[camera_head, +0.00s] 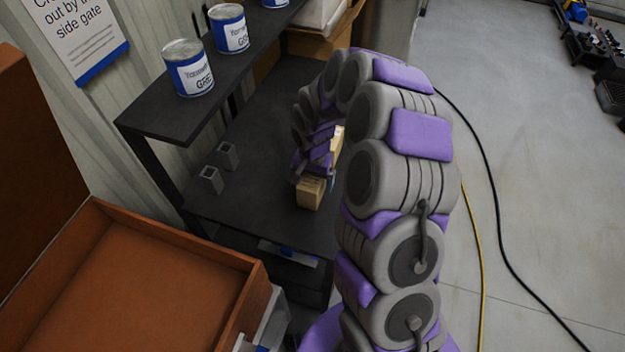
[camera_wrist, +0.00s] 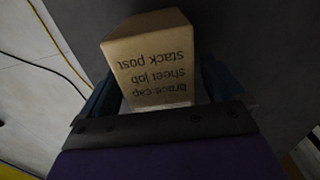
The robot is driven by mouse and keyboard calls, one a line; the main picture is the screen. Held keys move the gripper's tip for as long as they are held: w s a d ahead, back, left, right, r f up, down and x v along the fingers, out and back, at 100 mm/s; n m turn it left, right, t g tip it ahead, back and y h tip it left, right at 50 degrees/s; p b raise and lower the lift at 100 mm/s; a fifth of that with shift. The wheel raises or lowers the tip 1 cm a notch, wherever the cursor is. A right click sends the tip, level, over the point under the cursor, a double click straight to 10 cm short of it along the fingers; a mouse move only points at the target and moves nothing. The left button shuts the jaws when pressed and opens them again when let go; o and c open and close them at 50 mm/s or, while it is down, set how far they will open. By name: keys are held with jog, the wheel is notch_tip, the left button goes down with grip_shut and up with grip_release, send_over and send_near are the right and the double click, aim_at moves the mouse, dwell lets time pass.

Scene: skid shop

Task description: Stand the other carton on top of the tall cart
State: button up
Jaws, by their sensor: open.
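A small tan carton (camera_head: 310,193) stands on the dark grey top (camera_head: 255,210) of a bench or cart. In the wrist view the carton (camera_wrist: 150,50) carries dark print, upside down, and sits between the two fingers. My gripper (camera_head: 314,176) is just behind the carton in the head view and partly hidden by my arm. Its jaws (camera_wrist: 157,95) are open, with a finger on either side of the carton; contact is unclear. A pale tan piece (camera_head: 337,143) shows beside my gripper, partly hidden; I cannot tell if it is another carton. I cannot tell which surface is the tall cart.
A raised dark shelf (camera_head: 150,118) holds several blue-and-white cans (camera_head: 188,68). Two small grey square tubes (camera_head: 211,180) stand on the dark top. An orange-brown open tray (camera_head: 130,290) fills the lower left.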

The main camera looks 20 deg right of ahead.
notch_tip(320, 180, up, 12)
jog(key=shift+s+f+p, duration=0.1)
jog(key=shift+p, duration=0.9)
jog(key=s+a+r+n, duration=0.1)
jog(key=s+r+n, duration=0.1)
jog(key=s+r, duration=0.4)
jog(key=s+r+n, duration=0.2)
jog(key=s+r, duration=0.2)
jog(key=s, duration=0.5)
jog(key=s+r+n+g, duration=0.1)
jog(key=s+r+n, duration=0.1)
jog(key=s, duration=1.7)
jog(key=shift+s+d+n+g, duration=0.3)
jog(key=shift+s+n+g, duration=0.05)
jog(key=shift+n+g, duration=0.05)
jog(key=shift+c, duration=0.4)
